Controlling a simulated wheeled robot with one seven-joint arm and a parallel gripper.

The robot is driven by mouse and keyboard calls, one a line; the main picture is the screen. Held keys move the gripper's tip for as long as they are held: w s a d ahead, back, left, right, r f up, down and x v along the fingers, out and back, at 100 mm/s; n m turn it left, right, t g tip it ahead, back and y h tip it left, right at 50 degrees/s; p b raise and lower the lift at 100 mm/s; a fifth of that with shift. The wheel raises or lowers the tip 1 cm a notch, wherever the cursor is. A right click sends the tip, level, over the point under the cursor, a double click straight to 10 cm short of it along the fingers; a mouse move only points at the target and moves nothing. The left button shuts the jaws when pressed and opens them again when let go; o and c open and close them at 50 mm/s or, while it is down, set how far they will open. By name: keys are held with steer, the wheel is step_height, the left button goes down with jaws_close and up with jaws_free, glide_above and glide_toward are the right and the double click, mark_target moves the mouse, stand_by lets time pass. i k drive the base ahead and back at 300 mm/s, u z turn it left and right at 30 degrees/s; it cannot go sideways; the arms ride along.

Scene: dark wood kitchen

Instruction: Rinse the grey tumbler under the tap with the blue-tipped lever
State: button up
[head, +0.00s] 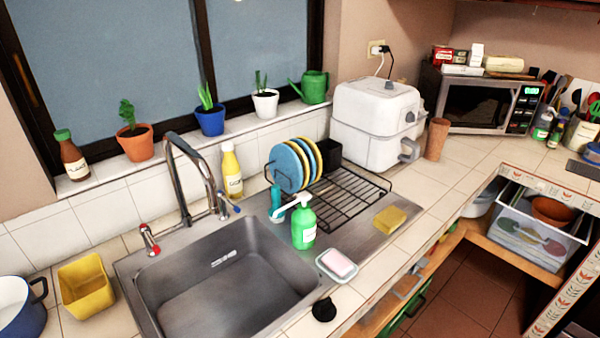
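The chrome tap (177,165) stands behind the sink, its tall spout arching over toward the basin. A lever with a blue tip (232,206) is on its right and a lever with a red tip (150,240) on its left. No water shows from the spout. The steel sink basin (225,285) looks empty. I see no grey tumbler; a brown tumbler-shaped vessel (437,138) stands on the counter right of the white appliance. My gripper is not in view.
A green pump bottle (303,225), a soap dish (337,276) and a yellow sponge (390,219) are right of the basin. A black rack (345,204) holds several plates. A yellow tub (86,288) and blue pot (22,312) are left. A white appliance (375,120) stands behind.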

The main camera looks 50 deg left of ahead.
mark_target(222, 196)
steer(key=i, duration=0.85)
steer(key=u, duration=2.85)
steer(key=i, duration=0.5)
steer(key=u, duration=0.1)
